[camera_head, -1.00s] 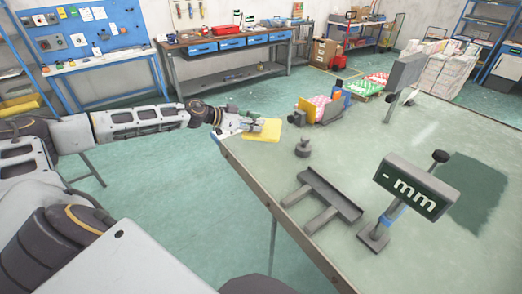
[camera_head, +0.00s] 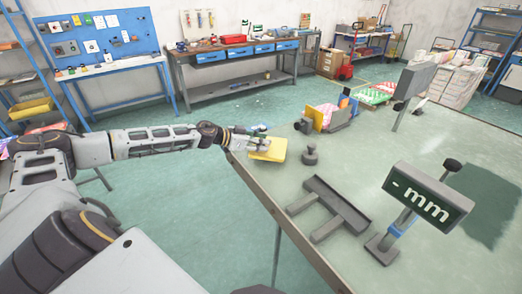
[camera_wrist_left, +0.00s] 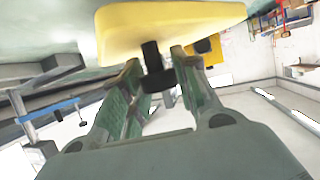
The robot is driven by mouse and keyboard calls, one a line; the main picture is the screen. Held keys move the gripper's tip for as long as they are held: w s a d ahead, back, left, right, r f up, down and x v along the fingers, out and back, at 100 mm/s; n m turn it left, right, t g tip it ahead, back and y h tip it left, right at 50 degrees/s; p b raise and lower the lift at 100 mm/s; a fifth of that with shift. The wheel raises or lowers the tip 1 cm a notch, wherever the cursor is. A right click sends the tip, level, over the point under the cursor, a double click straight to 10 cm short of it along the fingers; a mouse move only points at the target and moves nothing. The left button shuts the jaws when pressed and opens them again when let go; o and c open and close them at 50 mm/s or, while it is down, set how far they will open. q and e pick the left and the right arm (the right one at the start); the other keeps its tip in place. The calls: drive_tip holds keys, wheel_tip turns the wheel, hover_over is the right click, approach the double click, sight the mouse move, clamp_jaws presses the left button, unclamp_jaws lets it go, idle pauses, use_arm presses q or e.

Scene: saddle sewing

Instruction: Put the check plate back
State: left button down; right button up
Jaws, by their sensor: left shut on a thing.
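My left gripper (camera_head: 256,140) reaches in from the left and is shut on the plate's dark knob. In the left wrist view the plate (camera_wrist_left: 165,25) fills the top middle, its black knob (camera_wrist_left: 153,62) between the fingers of the gripper (camera_wrist_left: 157,88). My right gripper is not in view.
A small dark weight-like piece (camera_head: 310,154) stands just right of the plate. Behind it is a holder (camera_head: 337,118) with coloured items. A grey forked tray (camera_head: 328,205) and an "- mm" display on a stand (camera_head: 428,196) are nearer. The middle of the tabletop is fairly clear.

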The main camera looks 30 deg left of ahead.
use_arm(q)
drive_tip(key=shift+f, duration=1.85)
drive_tip(key=c, duration=1.1)
unclamp_jaws()
drive_tip(key=shift+f, duration=0.1)
drive_tip(key=shift+b, duration=0.3)
drive_tip(key=shift+s+a, duration=0.15)
